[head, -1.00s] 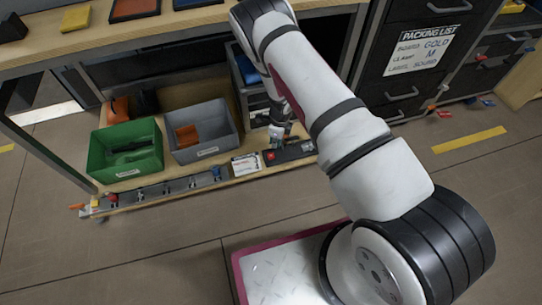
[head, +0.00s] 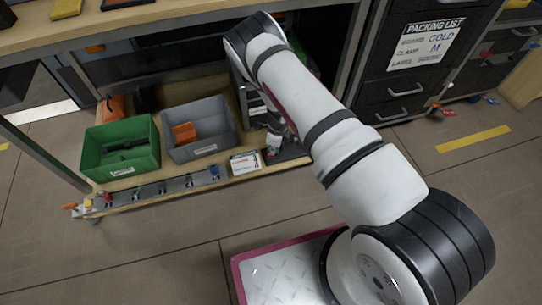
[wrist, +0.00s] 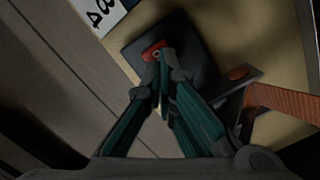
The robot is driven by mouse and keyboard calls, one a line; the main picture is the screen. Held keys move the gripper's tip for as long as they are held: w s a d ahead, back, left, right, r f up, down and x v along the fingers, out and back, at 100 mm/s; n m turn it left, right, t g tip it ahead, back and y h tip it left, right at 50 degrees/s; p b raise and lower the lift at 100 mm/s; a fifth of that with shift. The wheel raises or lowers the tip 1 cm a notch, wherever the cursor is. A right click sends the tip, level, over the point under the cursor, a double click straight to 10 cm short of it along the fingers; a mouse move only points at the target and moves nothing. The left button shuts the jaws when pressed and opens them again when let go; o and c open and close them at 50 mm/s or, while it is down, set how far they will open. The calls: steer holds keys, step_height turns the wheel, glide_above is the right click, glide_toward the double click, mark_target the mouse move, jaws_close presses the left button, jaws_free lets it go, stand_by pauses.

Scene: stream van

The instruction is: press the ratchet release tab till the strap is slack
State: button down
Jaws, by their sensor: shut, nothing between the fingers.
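In the wrist view, a small red tab (wrist: 153,50) sits on a black pad (wrist: 190,42). My gripper (wrist: 160,64) is shut and empty, its fingertips right by the tab and overlapping its lower edge. Whether they touch or press it I cannot tell. An orange strap (wrist: 290,101) runs from a dark metal bracket (wrist: 246,92) at the right. Its tension cannot be judged. In the head view, my gripper (head: 274,143) points down at the dark pad (head: 292,153) on the low shelf, partly hiding it.
Left of the pad are a white card (head: 245,162), a grey bin (head: 200,140) with an orange item, and a green bin (head: 120,155). A dark drawer cabinet (head: 405,95) stands at the right. The bench top (head: 120,22) overhangs the shelf.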

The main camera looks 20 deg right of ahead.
steer(key=shift+f, duration=0.15)
steer(key=shift+f+b, duration=0.7)
steer(key=shift+b, duration=0.05)
steer(key=shift+r, duration=0.15)
steer(key=shift+s+d+r, duration=0.25)
steer(key=shift+s+d, duration=0.2)
steer(key=shift+d, duration=0.3)
steer(key=shift+s+d+r, duration=0.25)
steer(key=shift+s+d, duration=0.15)
steer(key=shift+d, duration=0.45)
step_height(320, 180, up, 8)
steer(key=a, duration=0.1)
steer(key=shift+s, duration=0.15)
steer(key=shift+a, duration=0.1)
